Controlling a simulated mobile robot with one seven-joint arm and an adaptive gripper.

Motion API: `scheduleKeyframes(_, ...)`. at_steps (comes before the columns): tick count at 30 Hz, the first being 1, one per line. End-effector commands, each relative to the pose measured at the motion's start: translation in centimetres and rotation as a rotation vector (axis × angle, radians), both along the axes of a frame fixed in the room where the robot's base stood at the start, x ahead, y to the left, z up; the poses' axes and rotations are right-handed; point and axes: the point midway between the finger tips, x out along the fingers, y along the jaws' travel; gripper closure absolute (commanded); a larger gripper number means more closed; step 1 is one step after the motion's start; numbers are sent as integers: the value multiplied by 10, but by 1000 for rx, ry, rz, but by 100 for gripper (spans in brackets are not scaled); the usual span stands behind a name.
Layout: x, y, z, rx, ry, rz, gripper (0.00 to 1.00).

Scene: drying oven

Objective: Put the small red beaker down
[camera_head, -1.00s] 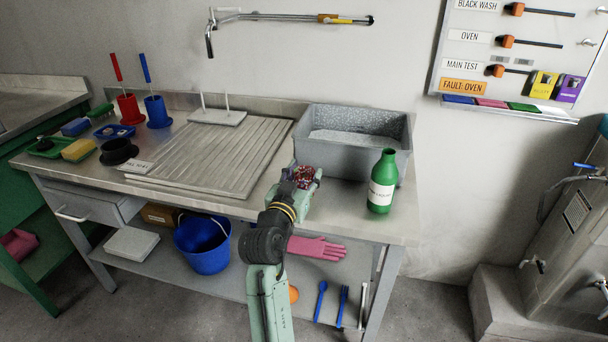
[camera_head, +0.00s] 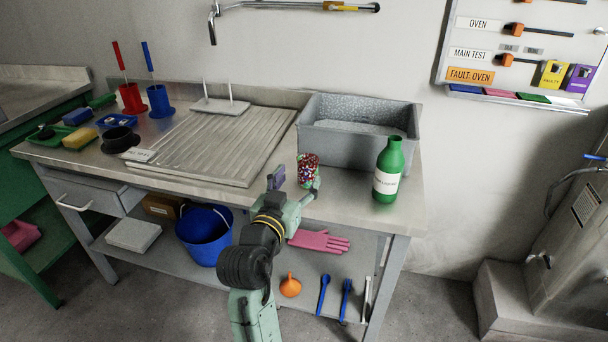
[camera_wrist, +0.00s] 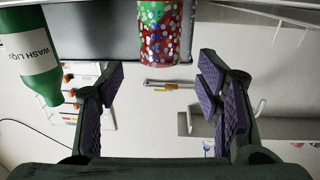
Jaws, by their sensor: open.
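The small red beaker (camera_head: 308,168), filled or patterned with multicoloured specks, stands upright on the steel worktop (camera_head: 345,205), in front of the grey basin. My gripper (camera_head: 297,184) is on the near side of it with its fingers spread. In the wrist view, which is upside down, the beaker (camera_wrist: 160,32) is beyond the open fingertips (camera_wrist: 163,72), roughly centred between them. Nothing is held. The beaker's lower part is partly hidden by my gripper in the head view.
A green wash-liquid bottle (camera_head: 388,170) stands to the right of the beaker. The grey basin (camera_head: 360,150) is behind it and the ribbed drainboard (camera_head: 215,145) to the left. A pink glove (camera_head: 318,241) and a blue bucket (camera_head: 204,236) are on the shelf below.

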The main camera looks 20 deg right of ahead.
Motion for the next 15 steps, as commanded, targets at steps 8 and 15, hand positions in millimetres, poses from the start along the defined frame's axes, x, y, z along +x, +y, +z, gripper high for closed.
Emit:
scheduleKeyframes(8,-23,19,0,-1,1,1,41)
scheduleKeyframes(15,-24,20,1,-1,-1,2,41)
